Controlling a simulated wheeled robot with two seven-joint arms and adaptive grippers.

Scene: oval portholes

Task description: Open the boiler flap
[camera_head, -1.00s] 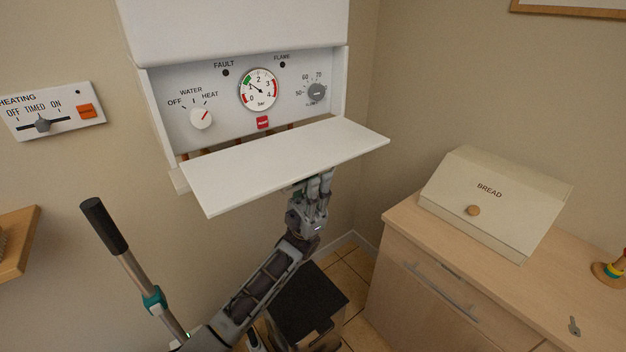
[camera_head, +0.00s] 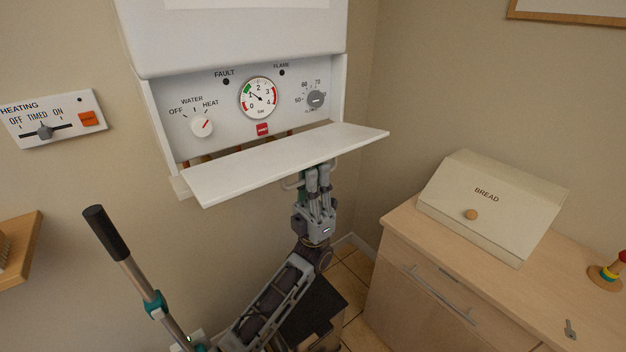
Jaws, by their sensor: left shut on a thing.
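The boiler flap (camera_head: 275,168) is a white panel below the boiler's control face (camera_head: 220,120). It sticks out toward me, roughly level, with the dials uncovered above it. My left gripper (camera_head: 317,174) reaches up from below to the flap's underside, near the right part of its front edge. The fingertips are partly hidden by the flap. My right gripper is not in view.
A heating switch plate (camera_head: 52,120) is on the wall at left. A pole with a black grip (camera_head: 107,232) stands at lower left, beside my left arm. A wooden cabinet (camera_head: 400,255) with a bread box (camera_head: 490,205) is at right. A wooden shelf (camera_head: 25,255) juts in at left.

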